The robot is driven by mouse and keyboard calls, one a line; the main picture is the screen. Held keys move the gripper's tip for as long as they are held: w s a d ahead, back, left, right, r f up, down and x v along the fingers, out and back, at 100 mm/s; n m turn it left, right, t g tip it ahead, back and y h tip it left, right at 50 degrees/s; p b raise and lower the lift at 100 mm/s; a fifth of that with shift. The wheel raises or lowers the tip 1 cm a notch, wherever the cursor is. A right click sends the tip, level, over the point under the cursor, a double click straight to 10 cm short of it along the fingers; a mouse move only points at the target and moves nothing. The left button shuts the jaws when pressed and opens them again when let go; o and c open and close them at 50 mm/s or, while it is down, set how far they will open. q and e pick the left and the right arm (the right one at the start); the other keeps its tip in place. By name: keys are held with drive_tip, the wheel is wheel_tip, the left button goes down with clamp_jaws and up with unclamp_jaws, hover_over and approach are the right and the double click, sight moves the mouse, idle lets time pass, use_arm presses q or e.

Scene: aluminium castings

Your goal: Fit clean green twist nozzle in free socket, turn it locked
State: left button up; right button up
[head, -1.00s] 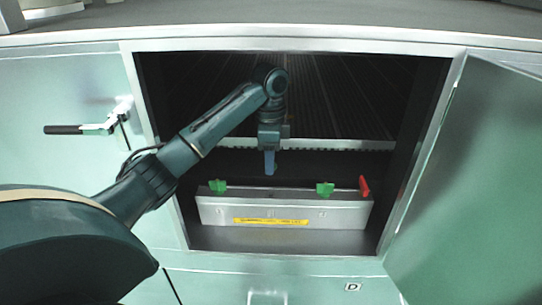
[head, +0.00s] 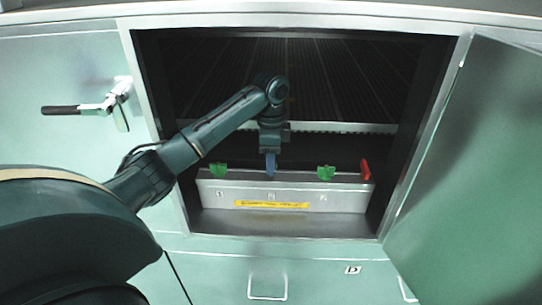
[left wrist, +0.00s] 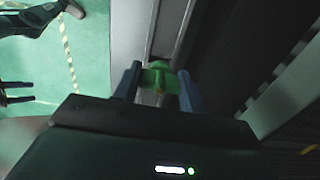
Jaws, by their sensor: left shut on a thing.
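My left gripper (head: 270,165) points down over the middle of the grey metal box (head: 340,200), between its two green nozzles. In the left wrist view its blue fingers (left wrist: 160,84) are shut on a green nozzle (left wrist: 158,76). The fingers hide this nozzle in the head view. Its lower end and the free socket are hidden, so I cannot tell whether it is seated or turned. A green nozzle (head: 218,170) stands at the left of the box top and another green nozzle (head: 326,173) right of centre.
A red piece (head: 366,169) stands upright at the box's right end. The box sits inside an open cabinet with a dark ribbed interior. The cabinet door (head: 470,170) stands open at the right. A lever handle (head: 95,107) sticks out from the left panel.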

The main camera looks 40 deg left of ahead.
use_arm(q)
drive_tip(key=shift+p, duration=0.4)
drive_tip(key=shift+f, duration=1.65)
idle(1.1)
drive_tip(key=o, duration=1.1)
drive_tip(key=shift+c, duration=0.2)
